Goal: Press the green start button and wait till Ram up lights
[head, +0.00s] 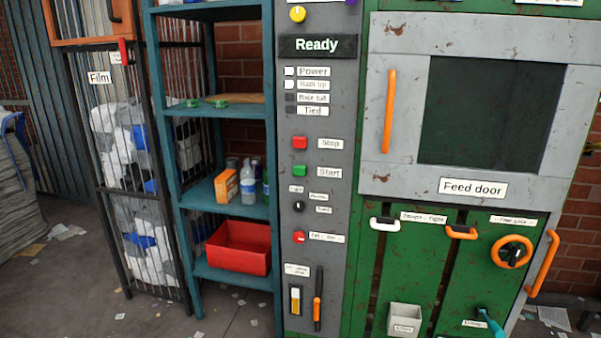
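The green start button (299,171) sits on the grey control panel (345,200), left of its "Start" label. The red stop button (300,143) is just above it. The display (317,46) reads "Ready". Below it, the "Power" lamp (289,71) and the "Ram up" lamp (289,85) look white and lit. The two lamps under them, the lower one labelled "Tied" (290,111), look dark. Neither of my grippers is in view, and nothing covers the button.
The feed door (400,175) with an orange handle is right of the panel and looks closed. A teal shelf (185,235) with a red bin (238,250) stands left. A film cage (135,200) is farther left. Scraps lie on the floor.

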